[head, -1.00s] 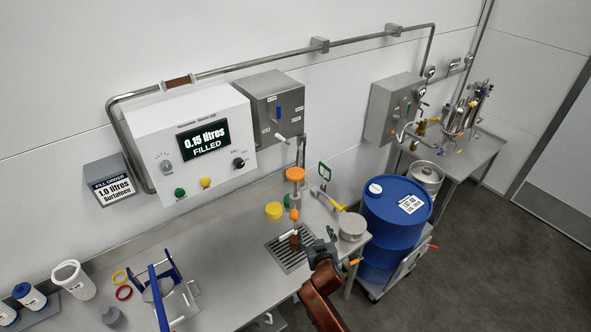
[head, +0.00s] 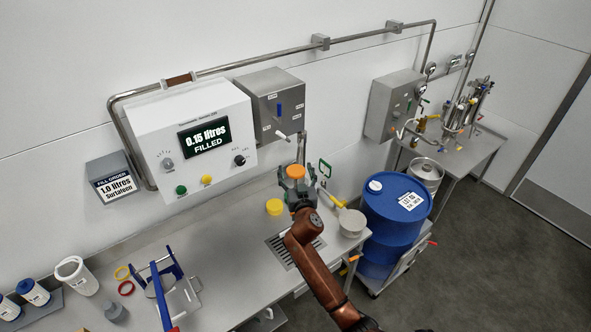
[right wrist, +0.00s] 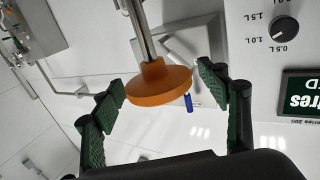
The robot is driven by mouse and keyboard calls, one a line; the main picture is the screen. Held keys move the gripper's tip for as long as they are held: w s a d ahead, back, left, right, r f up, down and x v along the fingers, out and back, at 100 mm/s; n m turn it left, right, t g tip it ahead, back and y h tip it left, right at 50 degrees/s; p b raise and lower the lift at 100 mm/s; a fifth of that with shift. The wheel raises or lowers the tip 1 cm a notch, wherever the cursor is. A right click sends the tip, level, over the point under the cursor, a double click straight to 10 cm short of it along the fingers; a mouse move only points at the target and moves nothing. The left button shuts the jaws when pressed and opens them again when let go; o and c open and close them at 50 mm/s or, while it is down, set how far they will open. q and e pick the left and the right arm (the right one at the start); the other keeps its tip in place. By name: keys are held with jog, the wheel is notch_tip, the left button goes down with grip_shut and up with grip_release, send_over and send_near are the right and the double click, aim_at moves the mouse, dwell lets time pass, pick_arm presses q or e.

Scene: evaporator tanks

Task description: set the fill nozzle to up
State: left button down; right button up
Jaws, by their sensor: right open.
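The fill nozzle is a steel pipe with a wide orange collar (head: 296,171), hanging over the bench at its back right. In the right wrist view the orange collar (right wrist: 158,84) sits on the pipe, between my fingers. My right gripper (head: 296,183) has come up from below. Its green-padded fingers are open on either side of the collar, and in the right wrist view the right gripper (right wrist: 163,92) shows gaps to it. The nozzle's lower part is hidden behind my gripper and arm in the head view. My left gripper is not in view.
A white control box (head: 190,140) reads 0.15 litres filled. A grey switch box (head: 272,103) hangs behind the nozzle. A yellow lid (head: 274,207) lies left of my gripper, with a drain grate (head: 277,252) below. A blue drum (head: 397,212) stands to the right.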

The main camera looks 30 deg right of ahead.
jog(key=shift+w+d, duration=0.1)
jog(key=shift+w, duration=0.15)
jog(key=shift+c, duration=0.7)
